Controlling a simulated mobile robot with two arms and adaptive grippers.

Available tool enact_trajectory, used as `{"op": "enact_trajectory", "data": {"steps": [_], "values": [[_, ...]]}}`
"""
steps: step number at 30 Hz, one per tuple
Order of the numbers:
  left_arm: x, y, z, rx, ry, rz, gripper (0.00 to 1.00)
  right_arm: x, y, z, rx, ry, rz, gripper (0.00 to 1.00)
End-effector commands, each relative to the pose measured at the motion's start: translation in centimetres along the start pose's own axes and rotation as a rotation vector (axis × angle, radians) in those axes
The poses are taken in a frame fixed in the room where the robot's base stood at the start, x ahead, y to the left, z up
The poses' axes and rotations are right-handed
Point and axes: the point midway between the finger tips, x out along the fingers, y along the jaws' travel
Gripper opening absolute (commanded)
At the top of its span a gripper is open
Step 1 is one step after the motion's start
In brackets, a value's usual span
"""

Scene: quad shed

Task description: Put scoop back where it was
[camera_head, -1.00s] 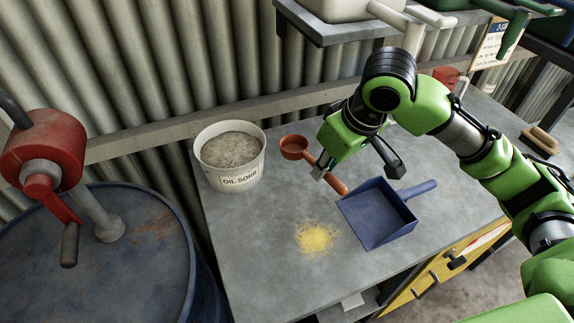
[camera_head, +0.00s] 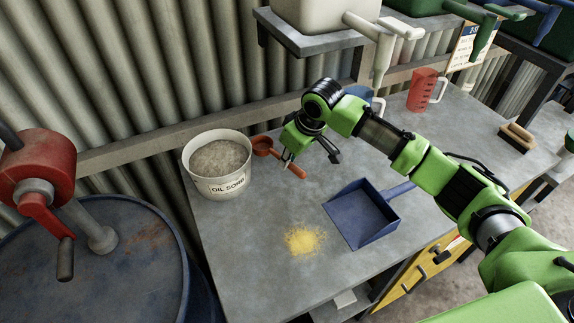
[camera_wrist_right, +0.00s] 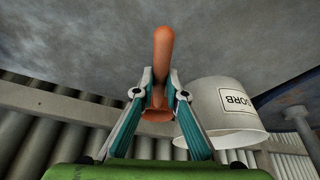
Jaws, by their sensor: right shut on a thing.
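The orange-brown scoop (camera_head: 263,146) is in the head view, just right of the white bucket labelled OIL SORB (camera_head: 222,165). My right gripper (camera_head: 287,160) is shut on the scoop's handle, with the scoop's cup toward the bucket. In the right wrist view the scoop's handle (camera_wrist_right: 163,50) passes between the fingers (camera_wrist_right: 156,92), and the bucket (camera_wrist_right: 218,112) is close on the right. I cannot tell whether the scoop touches the bench. The bucket holds grey granules. My left gripper is not in view.
A blue dustpan (camera_head: 362,213) lies on the grey bench (camera_head: 260,270), beside a yellow powder pile (camera_head: 304,240). A red jug (camera_head: 424,90) and a brush (camera_head: 517,136) are at the back right. A blue drum (camera_head: 90,265) with a red pump stands left. A shelf hangs above.

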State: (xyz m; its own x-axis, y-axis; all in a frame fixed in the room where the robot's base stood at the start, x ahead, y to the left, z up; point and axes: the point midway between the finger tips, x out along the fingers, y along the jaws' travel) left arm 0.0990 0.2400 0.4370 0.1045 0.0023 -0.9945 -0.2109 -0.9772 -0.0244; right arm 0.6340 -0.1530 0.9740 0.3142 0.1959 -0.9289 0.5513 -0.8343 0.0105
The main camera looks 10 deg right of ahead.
Motion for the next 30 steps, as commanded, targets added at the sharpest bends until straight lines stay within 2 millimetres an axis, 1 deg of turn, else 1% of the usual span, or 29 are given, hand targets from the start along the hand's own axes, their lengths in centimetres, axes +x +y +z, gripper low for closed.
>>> {"op": "enact_trajectory", "data": {"steps": [3,6,9,21,22,23,24,30], "values": [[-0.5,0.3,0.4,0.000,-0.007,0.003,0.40,1.1,0.2,-0.1,0.001,-0.002,-0.001,0.00],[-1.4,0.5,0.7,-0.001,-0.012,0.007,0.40,2.4,0.2,0.5,0.001,-0.003,0.000,0.00],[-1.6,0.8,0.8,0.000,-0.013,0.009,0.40,3.3,0.2,0.9,0.000,-0.001,0.001,0.00],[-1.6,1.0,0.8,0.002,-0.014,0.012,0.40,3.9,0.1,1.1,0.000,0.000,0.000,0.00],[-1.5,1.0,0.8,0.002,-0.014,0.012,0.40,3.9,0.2,1.1,0.000,0.000,0.000,0.17],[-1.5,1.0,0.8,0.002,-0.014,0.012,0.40,3.9,0.2,1.1,-0.001,0.000,0.000,0.25],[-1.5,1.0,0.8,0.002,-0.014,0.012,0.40,3.9,0.2,1.1,-0.001,0.000,0.000,0.29],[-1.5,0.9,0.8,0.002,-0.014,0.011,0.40,3.9,0.2,1.1,0.000,0.000,0.001,0.29]]}}
